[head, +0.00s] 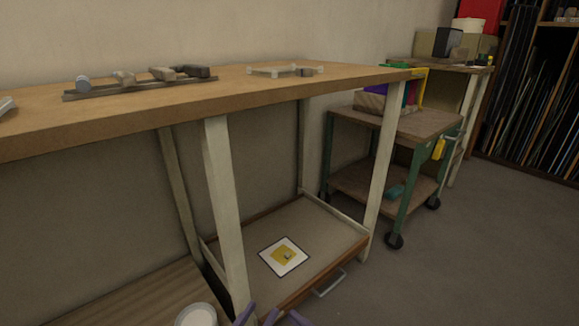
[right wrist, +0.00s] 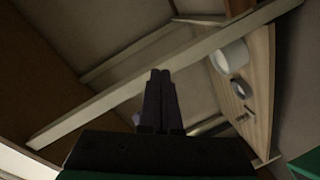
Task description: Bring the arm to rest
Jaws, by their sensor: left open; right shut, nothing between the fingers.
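In the head view, purple fingertips poke in at the bottom edge. They stand apart, and I take them for my left gripper (head: 269,313), open with nothing seen between the fingers. The rest of that arm is out of frame. In the right wrist view my right gripper (right wrist: 160,100) is shut, its two dark fingers side by side with nothing between them. It is close to the workbench's pale frame bars (right wrist: 190,60). I cannot make out my right gripper in the head view.
The workbench (head: 250,88) carries a tool rack (head: 140,88). Below it are a drawer tray (head: 325,228) with a yellow-and-white card (head: 284,256) and a wooden board (head: 130,300) with a white round container (head: 197,315). A green cart (head: 410,125) stands right. The floor (head: 480,240) is clear.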

